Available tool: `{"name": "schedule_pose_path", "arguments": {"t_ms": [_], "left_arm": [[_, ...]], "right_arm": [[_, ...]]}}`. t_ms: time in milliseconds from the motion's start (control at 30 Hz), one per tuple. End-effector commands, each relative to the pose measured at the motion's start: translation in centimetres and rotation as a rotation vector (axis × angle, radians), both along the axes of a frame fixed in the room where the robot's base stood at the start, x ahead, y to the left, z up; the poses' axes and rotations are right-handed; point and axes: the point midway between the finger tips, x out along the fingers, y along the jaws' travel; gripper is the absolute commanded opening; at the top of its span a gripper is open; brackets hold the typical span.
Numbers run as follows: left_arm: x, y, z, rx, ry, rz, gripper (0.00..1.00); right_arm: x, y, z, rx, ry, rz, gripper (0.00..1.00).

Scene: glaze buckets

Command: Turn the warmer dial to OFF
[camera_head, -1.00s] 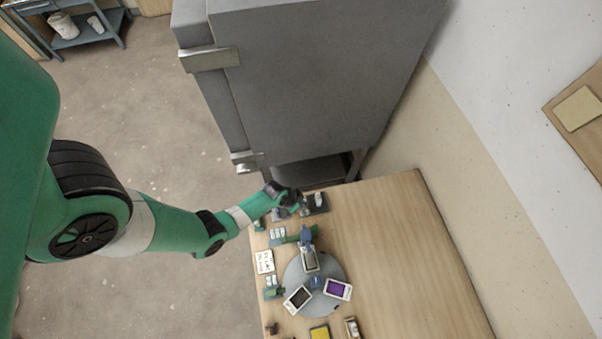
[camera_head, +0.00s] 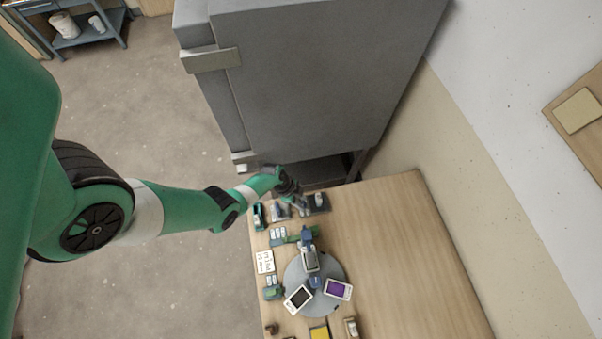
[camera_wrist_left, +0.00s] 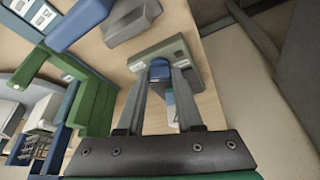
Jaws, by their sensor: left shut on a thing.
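My left gripper (camera_head: 298,203) is at the far left end of the wooden table. In the left wrist view its two fingers (camera_wrist_left: 165,74) are closed around a small blue knob-like part on a grey-green block (camera_wrist_left: 188,50), which I take to be the warmer and its dial. A small pale label shows on the block's upper face. The fingers hide the sides of the knob, and I cannot read its setting. In the head view the gripper covers most of this spot. My right gripper is in neither view now.
A round grey turntable (camera_head: 330,268) with several card-like devices stands nearby. A green stand (camera_wrist_left: 98,105) is left of the fingers in the wrist view. A dark tray (camera_head: 322,208) is beside the gripper. A large grey cabinet (camera_head: 310,80) stands behind. The table's right side is clear.

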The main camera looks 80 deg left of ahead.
Motion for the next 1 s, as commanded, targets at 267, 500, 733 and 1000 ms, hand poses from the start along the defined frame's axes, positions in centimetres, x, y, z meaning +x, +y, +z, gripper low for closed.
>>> {"name": "schedule_pose_path", "arguments": {"t_ms": [267,500,733,1000], "left_arm": [[-0.06,0.04,-0.06,0.001,0.002,-0.030,0.00],[-0.07,0.03,-0.08,0.002,0.001,-0.031,0.00],[-0.04,0.03,-0.05,0.001,0.002,-0.030,0.65],[-0.05,0.05,0.10,0.001,0.001,-0.029,0.65]], "right_arm": [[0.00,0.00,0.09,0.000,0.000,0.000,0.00],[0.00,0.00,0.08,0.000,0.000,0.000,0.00],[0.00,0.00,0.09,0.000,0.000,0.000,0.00],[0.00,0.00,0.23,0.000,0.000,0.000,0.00]]}}
